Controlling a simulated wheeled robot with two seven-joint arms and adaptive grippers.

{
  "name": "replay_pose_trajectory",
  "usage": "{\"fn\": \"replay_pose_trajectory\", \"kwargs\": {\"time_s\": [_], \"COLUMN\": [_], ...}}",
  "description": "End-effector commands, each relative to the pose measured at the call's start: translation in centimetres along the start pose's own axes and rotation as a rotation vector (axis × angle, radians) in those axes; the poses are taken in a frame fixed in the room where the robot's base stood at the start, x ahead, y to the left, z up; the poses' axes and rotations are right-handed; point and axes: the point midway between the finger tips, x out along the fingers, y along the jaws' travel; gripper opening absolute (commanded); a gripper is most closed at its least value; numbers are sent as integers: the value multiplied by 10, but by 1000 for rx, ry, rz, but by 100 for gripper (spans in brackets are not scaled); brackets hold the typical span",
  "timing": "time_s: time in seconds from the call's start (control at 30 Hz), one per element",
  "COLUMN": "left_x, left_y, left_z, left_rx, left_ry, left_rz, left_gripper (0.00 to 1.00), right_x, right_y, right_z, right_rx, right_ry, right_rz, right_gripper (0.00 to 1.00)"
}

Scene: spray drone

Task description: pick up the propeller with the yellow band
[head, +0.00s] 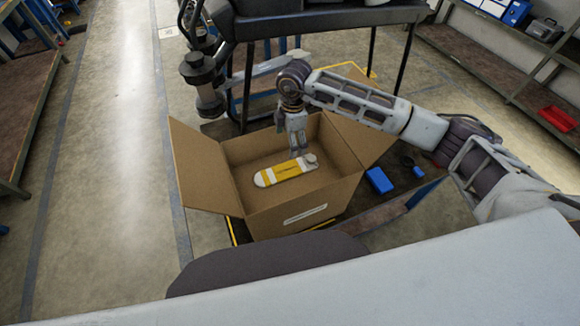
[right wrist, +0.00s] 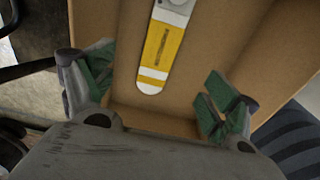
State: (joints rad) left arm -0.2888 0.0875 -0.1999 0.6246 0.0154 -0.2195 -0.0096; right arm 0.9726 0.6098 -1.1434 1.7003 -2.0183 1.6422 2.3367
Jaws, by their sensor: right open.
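The propeller (head: 283,173), white with yellow bands and a small grey hub at one end, lies flat inside an open cardboard box (head: 292,217). In the right wrist view the propeller (right wrist: 163,52) runs from the top edge down between my fingers, its rounded white tip toward me. My right gripper (head: 299,150) hangs down over the box, near the hub end in the head view. The far end of the propeller is cut off there. My left gripper is not in view.
The box flaps stand out at its sides. A dark machine frame with a grey motor (head: 205,85) rises behind the box. A blue block (head: 379,181) and a small dark blue item (head: 411,166) lie right of the box. Clear floor (head: 120,150) lies to the left.

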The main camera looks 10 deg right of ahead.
Motion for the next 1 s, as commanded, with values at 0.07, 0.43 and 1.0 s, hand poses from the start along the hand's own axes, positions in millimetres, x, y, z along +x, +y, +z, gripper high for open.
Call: {"fn": "replay_pose_trajectory", "kwargs": {"time_s": [0.07,0.43,1.0], "left_x": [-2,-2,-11], "left_y": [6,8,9], "left_z": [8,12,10], "left_rx": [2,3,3], "left_ry": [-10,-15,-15], "left_rz": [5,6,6], "left_gripper": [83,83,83], "right_x": [1,3,54], "right_y": [-3,-4,-6], "right_z": [1,2,3], "right_rx": [-3,-2,-1], "right_ry": [-29,-44,-43], "right_rz": [-7,-10,-14], "right_gripper": [88,88,88]}}
